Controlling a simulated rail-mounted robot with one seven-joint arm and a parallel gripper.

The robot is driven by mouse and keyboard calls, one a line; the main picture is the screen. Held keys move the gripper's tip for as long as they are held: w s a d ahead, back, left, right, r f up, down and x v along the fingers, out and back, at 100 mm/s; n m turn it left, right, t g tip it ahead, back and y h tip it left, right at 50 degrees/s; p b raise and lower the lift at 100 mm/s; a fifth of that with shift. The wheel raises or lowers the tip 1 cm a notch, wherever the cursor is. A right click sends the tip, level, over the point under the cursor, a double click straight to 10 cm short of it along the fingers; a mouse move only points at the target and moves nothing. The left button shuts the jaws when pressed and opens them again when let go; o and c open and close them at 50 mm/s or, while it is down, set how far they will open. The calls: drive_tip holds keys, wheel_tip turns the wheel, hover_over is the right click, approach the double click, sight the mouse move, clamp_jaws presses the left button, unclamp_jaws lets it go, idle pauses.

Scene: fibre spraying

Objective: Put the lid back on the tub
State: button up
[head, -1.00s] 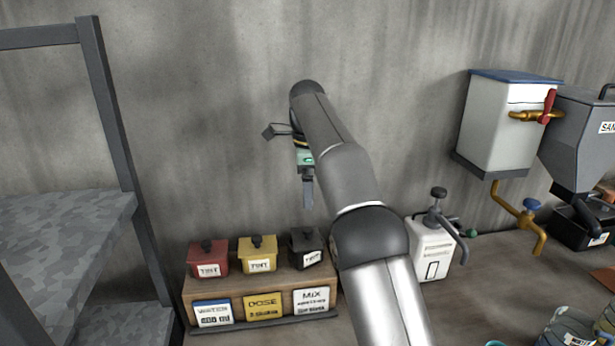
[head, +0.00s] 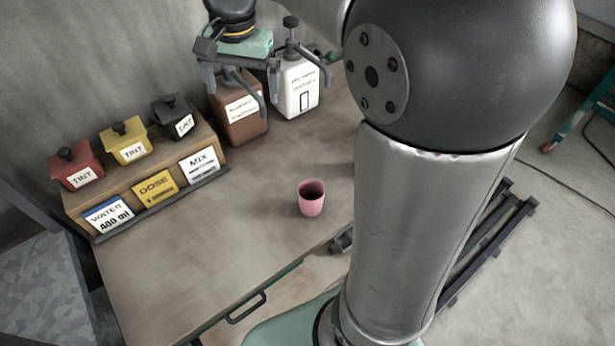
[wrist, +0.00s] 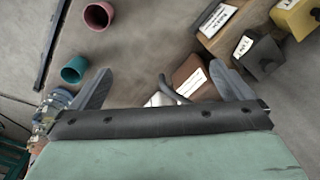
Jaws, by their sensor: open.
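Three small tint tubs stand in a row on a wooden rack: red (head: 75,169), yellow (head: 126,141) and black (head: 173,118). Each seems to have a knobbed lid on top, and no loose lid shows; I cannot tell which tub is meant. My gripper (head: 238,80) is open and looks empty, above and around the area of the brown pump bottle, right of the black tub. In the wrist view my gripper (wrist: 162,85) has its fingers spread, with the black tub (wrist: 259,56) and yellow tub (wrist: 297,16) beyond the right finger.
The brown pump bottle (head: 238,112) and white pump bottle (head: 297,88) stand beside the rack (head: 150,170). A pink cup (head: 312,198) stands on the bench; a teal cup (wrist: 74,70) shows only in the wrist view. The bench front left is clear.

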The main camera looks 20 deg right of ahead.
drive_tip(key=s+d+f+n, duration=0.2)
drive_tip(key=s+f, duration=0.4)
drive_tip(key=s, duration=0.4)
drive_tip(key=s+d+f+n, duration=0.2)
drive_tip(key=s+f+n, duration=0.2)
drive_tip(key=s, duration=0.6)
wheel_tip(320, 180, down, 2)
drive_tip(key=shift+n, duration=0.4)
drive_tip(key=shift+a+f+b, duration=0.1)
drive_tip(key=shift+f+b, duration=0.25)
drive_tip(key=shift+f, duration=0.1)
